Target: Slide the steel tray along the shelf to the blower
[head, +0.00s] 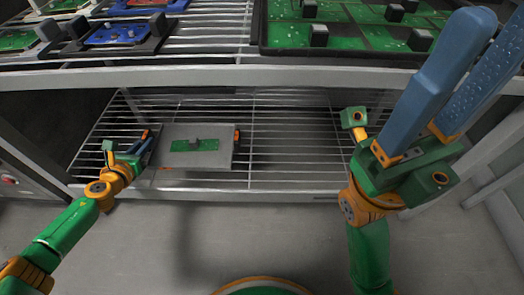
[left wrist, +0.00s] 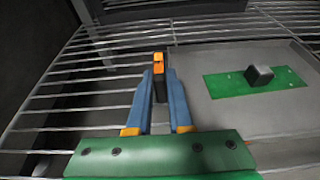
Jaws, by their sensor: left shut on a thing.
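The steel tray (head: 215,131) lies flat on the lower wire shelf (head: 290,150), left of the middle. A green circuit board (head: 180,146) with a dark block on it lies in the tray. Black and orange handles show at the tray's left and right ends. My left gripper (head: 148,141) is at the left end, shut on the left handle (left wrist: 159,66); the left wrist view shows the blue fingers on both sides of it. My right gripper (head: 493,35) is raised near the camera, open and empty. I cannot make out a blower in either view.
The upper shelf (head: 190,76) hangs over the lower one and carries green and blue boards. The lower shelf is bare right of the tray. A grey unit with a red button (head: 9,180) stands at the far left. Shelf posts stand at the right.

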